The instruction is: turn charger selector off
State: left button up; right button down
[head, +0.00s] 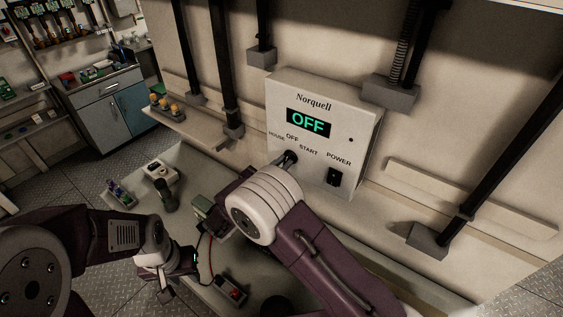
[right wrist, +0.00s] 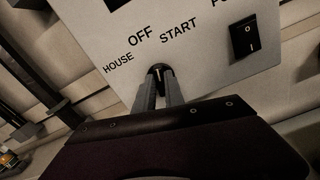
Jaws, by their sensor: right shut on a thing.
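The charger (head: 350,111) is a pale wall box labelled Norquell. Its lit display (head: 308,123) reads OFF in green. Below it, the dark selector knob (head: 289,157) sits under the labels HOUSE, OFF and START. In the right wrist view, the knob (right wrist: 158,70) has a pale pointer mark; I cannot tell exactly which label it points at. My right gripper (right wrist: 159,88) has its two grey fingers on either side of the knob, shut on it. My left gripper (head: 168,280) hangs low at the left, away from the charger; its fingers are too small to judge.
A black POWER rocker switch (head: 334,178) is to the right of the selector. The bench (head: 190,160) below holds a white box with a dark knob (head: 160,171) and a small box with red buttons (head: 231,290). Black struts and grey brackets (head: 390,92) flank the charger.

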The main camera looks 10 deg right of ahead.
jog(key=shift+w+r+n+p, duration=0.1)
jog(key=shift+n+p, duration=0.15)
jog(key=shift+n, duration=0.35)
jog(key=shift+w+r+n+p, duration=0.1)
jog(key=shift+n+p, duration=0.15)
jog(key=shift+n, duration=0.35)
jog(key=c, duration=1.4)
grip_release()
jog(key=shift+c, duration=0.2)
jog(key=shift+w+d+f, duration=0.15)
jog(key=shift+d+f, duration=0.05)
jog(key=shift+f, duration=0.05)
